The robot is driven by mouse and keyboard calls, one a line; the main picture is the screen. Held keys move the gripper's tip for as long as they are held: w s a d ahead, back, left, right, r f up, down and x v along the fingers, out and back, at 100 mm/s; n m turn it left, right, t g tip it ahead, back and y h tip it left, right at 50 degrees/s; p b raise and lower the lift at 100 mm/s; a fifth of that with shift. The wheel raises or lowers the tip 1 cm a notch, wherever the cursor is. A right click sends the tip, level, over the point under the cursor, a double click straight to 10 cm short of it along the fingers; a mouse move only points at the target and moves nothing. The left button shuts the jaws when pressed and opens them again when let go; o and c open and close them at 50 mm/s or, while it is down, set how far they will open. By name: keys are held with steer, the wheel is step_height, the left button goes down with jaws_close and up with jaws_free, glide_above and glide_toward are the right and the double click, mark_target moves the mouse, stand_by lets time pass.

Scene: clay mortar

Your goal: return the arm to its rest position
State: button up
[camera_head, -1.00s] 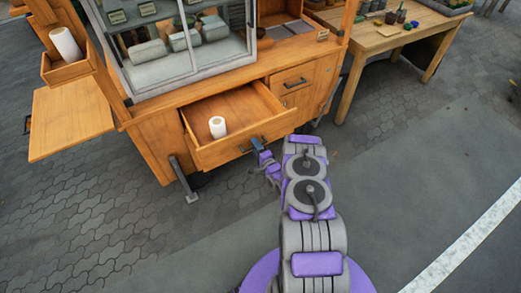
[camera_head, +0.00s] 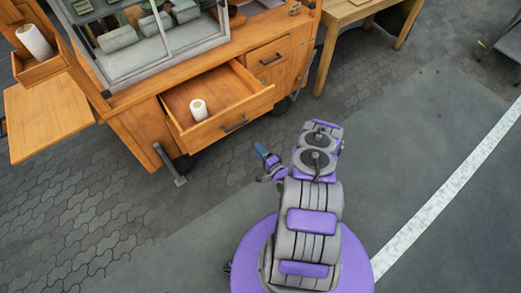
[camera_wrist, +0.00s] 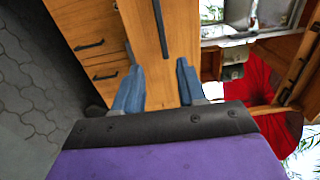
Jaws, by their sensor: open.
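My arm is folded back over my purple base in the head view. My gripper (camera_head: 266,158) stands in front of the wooden cart (camera_head: 140,120), apart from it. In the wrist view my gripper (camera_wrist: 158,85) shows two blue fingers spread apart with nothing between them. The drawer handle (camera_head: 235,124) is clear of my gripper.
A wooden table (camera_head: 330,20) stands at the back right. A side box on the cart holds another white roll (camera_head: 35,41). A side shelf (camera_head: 47,115) juts out left. The pavement (camera_head: 410,130) to the right is clear, with a white line (camera_head: 440,200).

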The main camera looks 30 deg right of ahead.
steer(key=shift+s+d, duration=0.25)
steer(key=shift+s, duration=0.05)
steer(key=shift+d, duration=0.1)
